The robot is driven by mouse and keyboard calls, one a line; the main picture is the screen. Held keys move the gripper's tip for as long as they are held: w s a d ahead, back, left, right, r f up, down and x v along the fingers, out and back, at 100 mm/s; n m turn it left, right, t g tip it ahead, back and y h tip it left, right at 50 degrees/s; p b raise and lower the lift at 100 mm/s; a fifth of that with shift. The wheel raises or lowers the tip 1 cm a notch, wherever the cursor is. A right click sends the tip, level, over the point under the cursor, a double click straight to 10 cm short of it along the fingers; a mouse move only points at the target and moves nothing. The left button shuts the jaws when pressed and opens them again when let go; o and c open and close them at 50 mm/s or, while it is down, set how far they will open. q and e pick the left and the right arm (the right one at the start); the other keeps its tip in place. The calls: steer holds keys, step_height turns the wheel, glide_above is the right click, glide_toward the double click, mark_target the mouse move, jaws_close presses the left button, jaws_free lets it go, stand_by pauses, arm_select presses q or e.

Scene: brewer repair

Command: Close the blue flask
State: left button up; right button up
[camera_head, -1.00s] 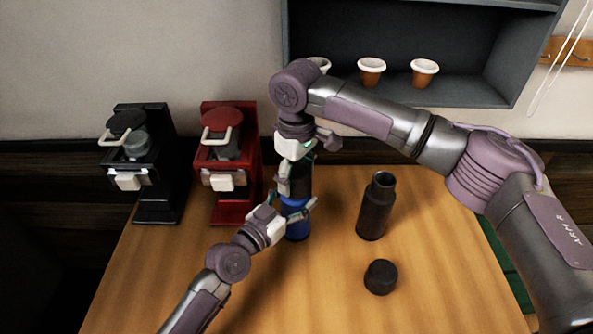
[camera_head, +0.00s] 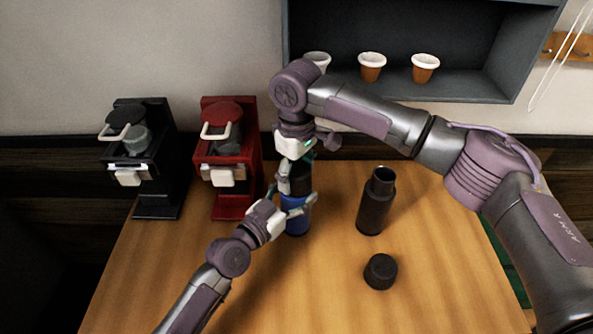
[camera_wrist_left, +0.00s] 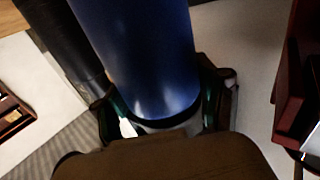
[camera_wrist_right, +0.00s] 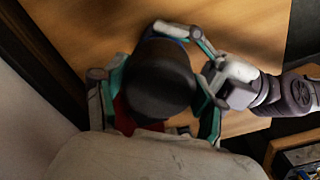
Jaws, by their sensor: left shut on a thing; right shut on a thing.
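The blue flask (camera_head: 297,219) stands upright on the wooden table in the head view. My left gripper (camera_head: 296,205) is shut around its body from the left, and the blue body fills the left wrist view (camera_wrist_left: 140,55) between the fingers. My right gripper (camera_head: 294,176) comes down from above and is shut on the dark cap (camera_wrist_right: 158,82), seen between its fingers in the right wrist view. The cap is directly over the flask's top. The fingers hide the join, so I cannot tell whether the cap is seated.
A dark open flask (camera_head: 375,203) stands to the right, with a loose dark cap (camera_head: 380,271) in front of it. A black brewer (camera_head: 150,165) and a red brewer (camera_head: 232,160) stand at the left. A shelf (camera_head: 470,92) with cups is behind. The table's front is clear.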

steer(key=m, duration=0.2)
steer(key=shift+f+m, duration=0.15)
steer(key=shift+m, duration=0.25)
steer(key=m, duration=0.4)
steer(key=shift+a+m, duration=0.1)
steer(key=shift+m, duration=0.2)
steer(key=m, duration=0.4)
steer(key=shift+m, duration=0.3)
steer(key=m, duration=0.5)
steer(key=shift+a, duration=0.1)
steer(key=m, duration=0.5)
steer(key=shift+m, duration=1.2)
steer(key=m, duration=0.4)
steer(key=shift+w, duration=0.1)
steer(key=m, duration=0.4)
steer(key=shift+m, duration=0.4)
